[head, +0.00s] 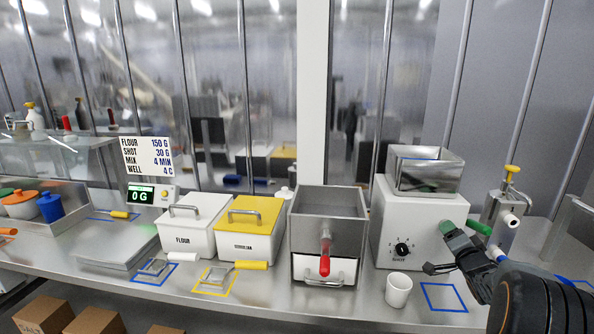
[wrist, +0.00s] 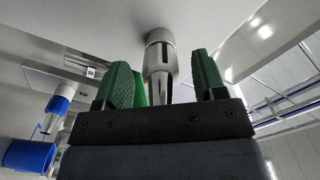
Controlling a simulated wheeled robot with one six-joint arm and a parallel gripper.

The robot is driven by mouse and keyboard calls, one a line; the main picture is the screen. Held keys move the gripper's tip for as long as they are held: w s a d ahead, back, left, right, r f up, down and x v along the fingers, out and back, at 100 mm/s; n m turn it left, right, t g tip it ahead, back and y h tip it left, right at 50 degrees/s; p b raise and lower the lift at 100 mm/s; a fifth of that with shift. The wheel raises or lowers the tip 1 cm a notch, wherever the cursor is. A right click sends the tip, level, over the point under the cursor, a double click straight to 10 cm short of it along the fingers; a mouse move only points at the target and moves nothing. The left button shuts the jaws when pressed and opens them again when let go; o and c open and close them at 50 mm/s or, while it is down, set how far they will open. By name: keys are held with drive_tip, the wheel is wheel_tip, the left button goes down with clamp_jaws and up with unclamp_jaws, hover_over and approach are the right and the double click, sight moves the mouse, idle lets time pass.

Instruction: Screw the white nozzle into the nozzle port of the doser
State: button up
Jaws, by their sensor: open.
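The white machine with a SHOT dial (head: 397,225) and a steel hopper on top seems to be the doser. I cannot make out its nozzle port. My gripper (head: 462,230) is by the machine's right side, its green fingers open. In the wrist view my gripper (wrist: 160,62) has a pale collared cylinder (wrist: 160,38) with a slotted metal part between its fingers, with gaps on both sides. I cannot tell if this is the white nozzle. A white tube end (head: 511,221) shows in front of a steel unit with a yellow knob (head: 511,172).
A white cup (head: 398,290) stands before the machine, beside a blue-outlined square (head: 443,297). A steel bin with a red handle (head: 325,264) stands left. Blue-banded parts (wrist: 58,103) and a blue cylinder (wrist: 30,155) lie left of my gripper in the wrist view.

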drive_tip(key=n+b, duration=0.1)
drive_tip(key=n, duration=0.2)
drive_tip(key=shift+f+b, duration=0.1)
drive_tip(key=shift+b, duration=0.25)
drive_tip(key=n+b, duration=0.2)
drive_tip(key=shift+f+n, duration=0.2)
drive_tip(key=shift+n, duration=0.2)
drive_tip(key=n+b, duration=0.2)
drive_tip(key=shift+r+n, duration=0.1)
drive_tip(key=shift+n, duration=0.2)
drive_tip(key=shift+r+n, duration=0.2)
drive_tip(key=shift+n, duration=0.2)
